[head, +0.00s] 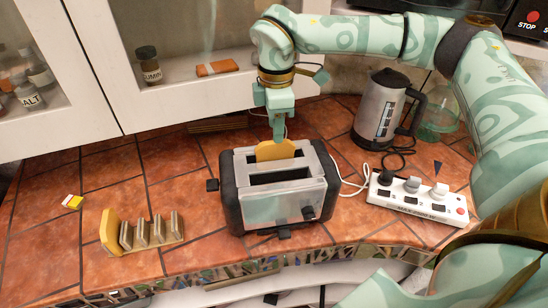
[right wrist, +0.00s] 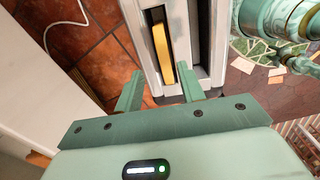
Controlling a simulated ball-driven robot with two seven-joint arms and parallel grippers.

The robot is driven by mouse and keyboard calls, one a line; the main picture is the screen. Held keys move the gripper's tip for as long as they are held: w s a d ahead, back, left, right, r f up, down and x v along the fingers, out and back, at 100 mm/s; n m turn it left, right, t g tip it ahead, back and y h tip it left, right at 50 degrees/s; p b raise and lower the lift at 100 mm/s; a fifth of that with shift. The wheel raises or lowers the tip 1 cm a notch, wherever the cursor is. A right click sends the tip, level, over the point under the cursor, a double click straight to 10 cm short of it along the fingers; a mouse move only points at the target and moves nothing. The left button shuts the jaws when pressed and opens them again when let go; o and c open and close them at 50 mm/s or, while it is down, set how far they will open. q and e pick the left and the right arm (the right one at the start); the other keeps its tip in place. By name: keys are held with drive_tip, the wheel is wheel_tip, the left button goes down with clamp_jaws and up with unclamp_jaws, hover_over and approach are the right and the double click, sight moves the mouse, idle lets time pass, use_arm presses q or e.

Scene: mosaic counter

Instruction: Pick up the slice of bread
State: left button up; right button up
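A yellow-brown slice of bread (head: 275,150) stands upright in the back slot of the grey and black toaster (head: 280,206), its top edge sticking out. The right wrist view shows this slice (right wrist: 162,52) edge-on in the slot, between the lines of my two fingers. My right gripper (head: 278,130) is just above the slice; in the right wrist view the gripper (right wrist: 160,88) has its fingers apart with nothing held. A second slice of bread (head: 109,230) stands in the toast rack (head: 160,238) at the left. My left gripper is not in view.
A kettle (head: 382,108) stands right of the toaster. A white power strip (head: 420,197) with plugs and cords lies at the right. A small yellow and white packet (head: 72,202) lies at the far left. The tiled counter between rack and toaster is clear.

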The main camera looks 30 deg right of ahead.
sight(268, 151)
drive_tip(key=f, duration=0.5)
drive_tip(key=shift+s+a+f, duration=0.2)
drive_tip(key=shift+f, duration=0.05)
drive_tip(key=c, duration=0.7)
drive_tip(key=shift+r, duration=0.1)
drive_tip(key=shift+c, duration=0.2)
